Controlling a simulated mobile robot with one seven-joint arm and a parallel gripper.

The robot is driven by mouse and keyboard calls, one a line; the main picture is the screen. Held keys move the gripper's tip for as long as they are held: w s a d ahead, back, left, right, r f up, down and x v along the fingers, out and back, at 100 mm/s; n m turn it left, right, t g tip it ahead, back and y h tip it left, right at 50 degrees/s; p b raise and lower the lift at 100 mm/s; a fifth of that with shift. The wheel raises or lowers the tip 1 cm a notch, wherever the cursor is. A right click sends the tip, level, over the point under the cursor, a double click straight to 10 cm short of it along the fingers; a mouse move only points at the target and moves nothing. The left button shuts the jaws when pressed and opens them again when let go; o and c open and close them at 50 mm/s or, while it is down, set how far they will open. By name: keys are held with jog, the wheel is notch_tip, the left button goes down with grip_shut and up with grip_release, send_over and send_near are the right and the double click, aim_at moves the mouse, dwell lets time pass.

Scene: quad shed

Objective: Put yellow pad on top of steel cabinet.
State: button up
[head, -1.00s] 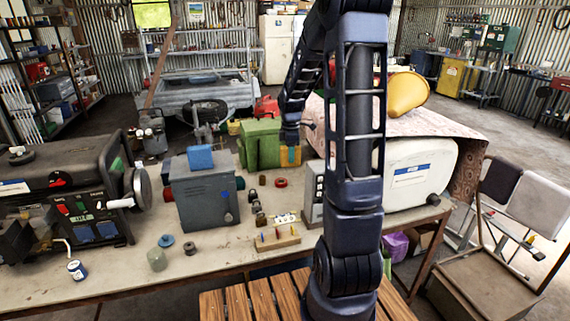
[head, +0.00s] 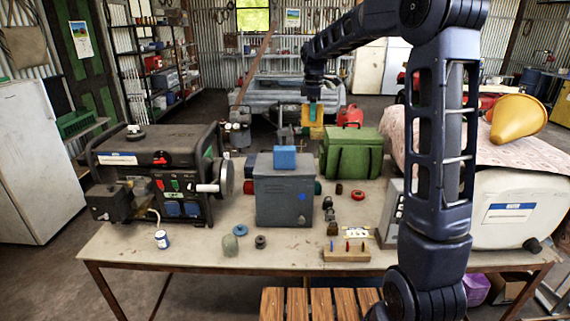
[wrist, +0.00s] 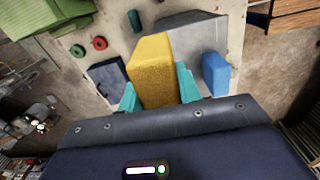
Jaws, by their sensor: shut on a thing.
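The yellow pad (head: 311,131) is held upright in my gripper (head: 313,108), raised behind the bench, between the steel cabinet and the green box in the picture. In the wrist view the yellow pad (wrist: 152,70) sits between the two teal fingers of my gripper (wrist: 158,92), which are shut on it. The steel cabinet (head: 284,203) is a grey box upright on the bench, nearer the head camera than the pad. A blue block (head: 284,157) stands on its top; the blue block also shows in the wrist view (wrist: 215,73), right of the pad.
A generator (head: 165,180) stands left of the cabinet. The green box (head: 352,153) stands behind and right of it. A rack with coloured pegs (head: 347,252) and several small parts lie on the bench (head: 195,258). A yellow cone (head: 517,118) lies at right.

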jog(key=s+a+r, duration=0.2)
jog(key=a+r, duration=0.5)
jog(key=a, duration=0.3)
jog(key=shift+n, duration=0.3)
notch_tip(320, 180, down, 19)
jog(key=shift+w+f, duration=0.1)
jog(key=shift+w, duration=0.05)
jog(key=o, duration=0.9)
jog(key=shift+f, duration=0.1)
